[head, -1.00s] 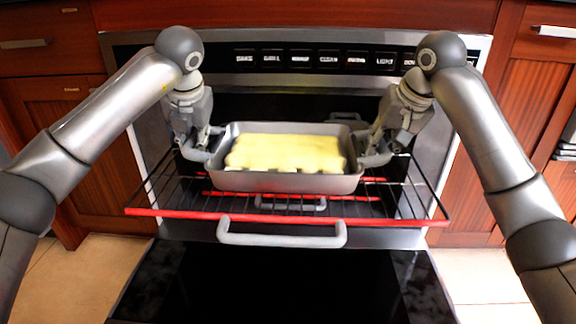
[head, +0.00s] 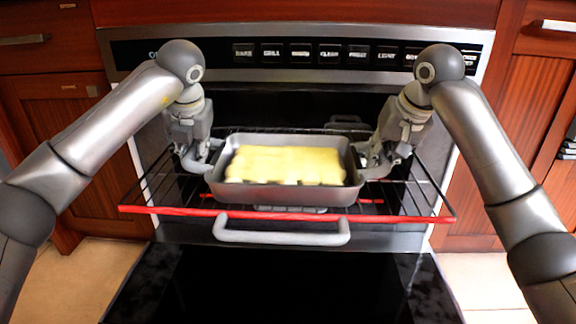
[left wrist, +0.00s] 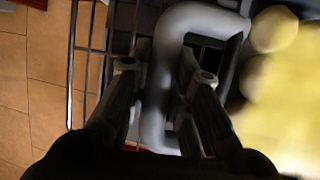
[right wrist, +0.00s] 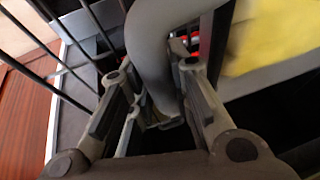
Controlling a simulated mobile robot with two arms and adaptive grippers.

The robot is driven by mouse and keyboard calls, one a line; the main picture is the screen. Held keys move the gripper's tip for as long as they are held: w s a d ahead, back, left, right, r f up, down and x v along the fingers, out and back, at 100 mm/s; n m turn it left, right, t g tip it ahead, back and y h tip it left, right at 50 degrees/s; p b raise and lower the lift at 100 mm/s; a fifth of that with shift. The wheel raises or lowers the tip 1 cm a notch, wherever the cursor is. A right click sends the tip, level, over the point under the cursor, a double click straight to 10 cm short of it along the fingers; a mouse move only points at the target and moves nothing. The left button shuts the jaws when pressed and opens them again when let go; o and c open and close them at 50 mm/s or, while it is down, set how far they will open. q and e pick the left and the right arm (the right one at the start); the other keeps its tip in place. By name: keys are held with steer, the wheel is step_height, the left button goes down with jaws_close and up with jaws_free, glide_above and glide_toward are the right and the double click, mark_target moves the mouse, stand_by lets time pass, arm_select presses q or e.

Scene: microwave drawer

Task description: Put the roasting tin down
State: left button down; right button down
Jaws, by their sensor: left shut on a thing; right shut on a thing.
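The grey roasting tin (head: 288,196) holds yellow food (head: 284,165) and is at the pulled-out oven rack (head: 420,214). I cannot tell whether its base touches the bars. My left gripper (head: 200,160) is shut on the tin's left handle; that grey handle (left wrist: 157,95) runs between the fingers in the left wrist view. My right gripper (head: 372,163) is shut on the right handle; that handle (right wrist: 155,50) shows between the fingers in the right wrist view. The tin looks about level.
The control panel (head: 315,52) is above the opening. Wooden cabinets (head: 520,110) stand on both sides. Bare rack shows left and right of the tin.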

arm_select(q)
steer(key=c, duration=1.3)
jaws_free()
arm_select(e)
steer(key=c, duration=1.3)
jaws_free()
arm_select(q)
steer(key=v, duration=1.2)
arm_select(e)
steer(key=v, duration=1.2)
